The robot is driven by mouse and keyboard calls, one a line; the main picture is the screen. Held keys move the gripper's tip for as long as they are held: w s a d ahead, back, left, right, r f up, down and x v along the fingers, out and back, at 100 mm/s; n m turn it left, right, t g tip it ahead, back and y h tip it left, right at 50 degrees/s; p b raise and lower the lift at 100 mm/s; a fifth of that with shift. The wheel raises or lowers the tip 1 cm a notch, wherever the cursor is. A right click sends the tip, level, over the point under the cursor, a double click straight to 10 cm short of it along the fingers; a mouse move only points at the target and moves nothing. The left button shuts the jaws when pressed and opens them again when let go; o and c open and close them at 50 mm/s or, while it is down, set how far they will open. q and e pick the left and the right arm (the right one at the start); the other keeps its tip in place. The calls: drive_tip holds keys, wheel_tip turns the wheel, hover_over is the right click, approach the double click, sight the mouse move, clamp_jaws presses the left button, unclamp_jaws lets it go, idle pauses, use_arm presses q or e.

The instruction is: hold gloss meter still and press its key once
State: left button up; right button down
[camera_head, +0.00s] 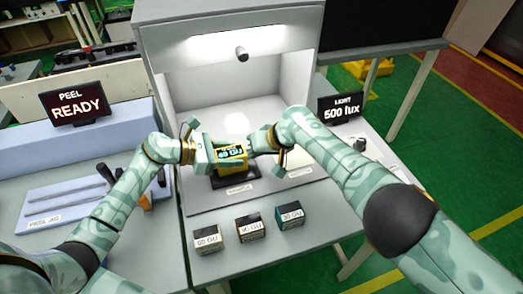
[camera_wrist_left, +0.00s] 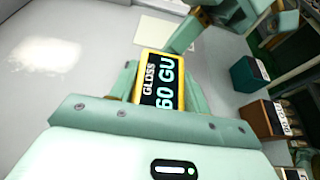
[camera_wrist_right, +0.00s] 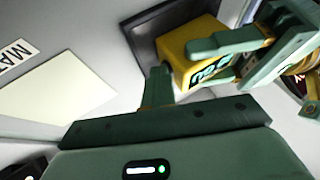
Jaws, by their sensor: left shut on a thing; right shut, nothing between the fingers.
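The yellow gloss meter (camera_head: 232,163) is at the dark pad (camera_head: 238,187) inside the light booth. Its screen faces up and reads "GLOSS 60 GU" in the left wrist view (camera_wrist_left: 163,82). My left gripper (camera_head: 222,156) is shut on the meter, with a finger along each side. My right gripper (camera_head: 254,145) is shut and empty, close beside the meter's right side. In the right wrist view its fingertips (camera_wrist_right: 158,82) are near the meter's yellow edge (camera_wrist_right: 178,52). I cannot tell if they touch it. I cannot make out the key.
Three small gloss blocks (camera_head: 249,228) stand in front on the table. A pale card (camera_wrist_right: 65,95) lies on the booth floor by my right gripper. A "READY" display (camera_head: 76,107) stands left, and a "500 lux" display (camera_head: 340,109) right. Booth walls enclose the back and sides.

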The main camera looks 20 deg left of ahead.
use_arm(q)
drive_tip(key=shift+d, duration=0.15)
use_arm(e)
drive_tip(key=shift+s+a, duration=0.2)
drive_tip(key=shift+a, duration=0.05)
drive_tip(key=d, duration=0.1)
drive_tip(key=w+d, duration=0.2)
drive_tip(key=d, duration=0.1)
drive_tip(key=shift+w+r, duration=0.15)
drive_tip(key=shift+r, duration=0.15)
drive_tip(key=w+v, duration=0.1)
drive_tip(key=v, duration=0.8)
drive_tip(key=shift+s+d, duration=0.3)
drive_tip(key=shift+s, duration=0.2)
drive_tip(key=shift+r, duration=0.1)
use_arm(q)
drive_tip(key=o, duration=1.2)
